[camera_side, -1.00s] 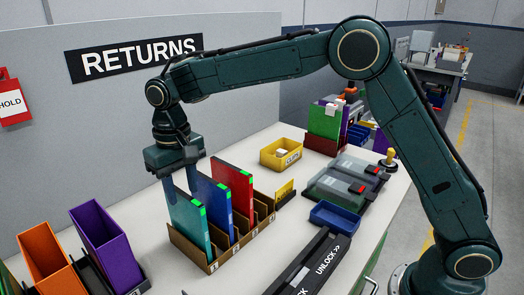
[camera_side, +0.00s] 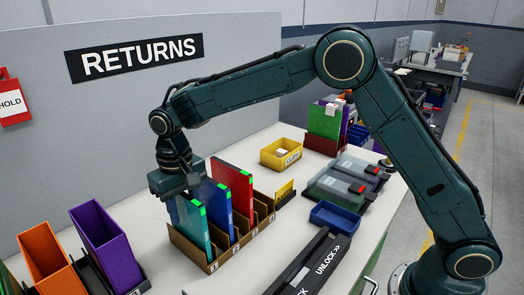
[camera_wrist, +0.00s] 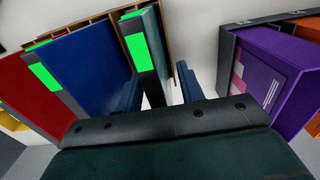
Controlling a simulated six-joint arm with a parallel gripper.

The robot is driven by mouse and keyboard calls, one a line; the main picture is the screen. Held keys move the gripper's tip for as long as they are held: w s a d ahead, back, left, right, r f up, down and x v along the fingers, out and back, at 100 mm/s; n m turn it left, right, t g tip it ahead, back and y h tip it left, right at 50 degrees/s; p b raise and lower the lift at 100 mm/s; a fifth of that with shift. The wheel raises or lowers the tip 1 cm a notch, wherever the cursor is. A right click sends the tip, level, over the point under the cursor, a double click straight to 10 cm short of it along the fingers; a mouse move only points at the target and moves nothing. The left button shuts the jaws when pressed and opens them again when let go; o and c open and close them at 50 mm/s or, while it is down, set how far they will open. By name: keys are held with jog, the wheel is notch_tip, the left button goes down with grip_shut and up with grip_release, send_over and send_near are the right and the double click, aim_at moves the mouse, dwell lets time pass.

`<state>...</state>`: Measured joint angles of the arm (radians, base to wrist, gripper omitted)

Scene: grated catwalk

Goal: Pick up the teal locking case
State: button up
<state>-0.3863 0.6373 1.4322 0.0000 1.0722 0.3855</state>
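The teal locking case (camera_side: 190,226) stands upright in the leftmost slot of a brown slotted rack (camera_side: 228,249), with a bright green patch on its top corner. My gripper (camera_side: 181,199) is directly above it, pointing down, with its fingers around the case's upper part. In the wrist view, the teal case (camera_wrist: 164,42) lies between the two fingers of my gripper (camera_wrist: 158,80). A light gap shows between the case and the right finger, so the gripper looks open. Contact on the left finger's side cannot be told.
A blue case (camera_side: 215,204) and a red case (camera_side: 237,188) stand close by in the same rack. Purple (camera_side: 106,245) and orange (camera_side: 52,262) holders stand at left. A yellow bin (camera_side: 281,153), blue tray (camera_side: 335,217) and dark UNLOCK bar (camera_side: 315,262) lie to the right.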

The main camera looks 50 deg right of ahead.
grip_shut()
jog(key=shift+r, duration=0.2)
dwell(0.3)
notch_tip(320, 180, up, 20)
jog(key=shift+f, duration=0.2)
dwell(0.5)
jog(key=shift+r, duration=0.1)
dwell(0.5)
